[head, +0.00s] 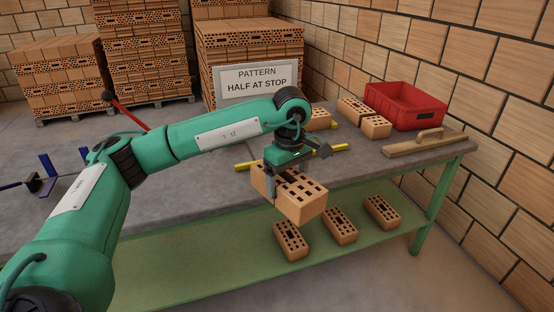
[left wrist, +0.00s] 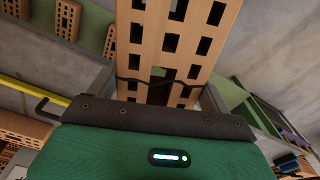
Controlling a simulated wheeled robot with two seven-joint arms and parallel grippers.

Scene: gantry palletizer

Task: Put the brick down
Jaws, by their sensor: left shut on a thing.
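My left gripper (head: 284,182) is shut on a perforated orange-tan brick (head: 302,207). It holds the brick at the front edge of the grey-topped table (head: 210,197), with the brick's near end overlapping the edge in the head view. I cannot tell whether the brick's underside touches the table. In the left wrist view the same brick (left wrist: 149,48) stands out from between the jaws, its rows of square holes facing the camera. My right gripper is not in view.
Farther right are loose bricks (head: 375,127), a red crate (head: 405,104) and a wooden float (head: 425,142). Several bricks lie on the green lower shelf (head: 190,262). A sign (head: 257,82) stands behind. The table's front left is clear.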

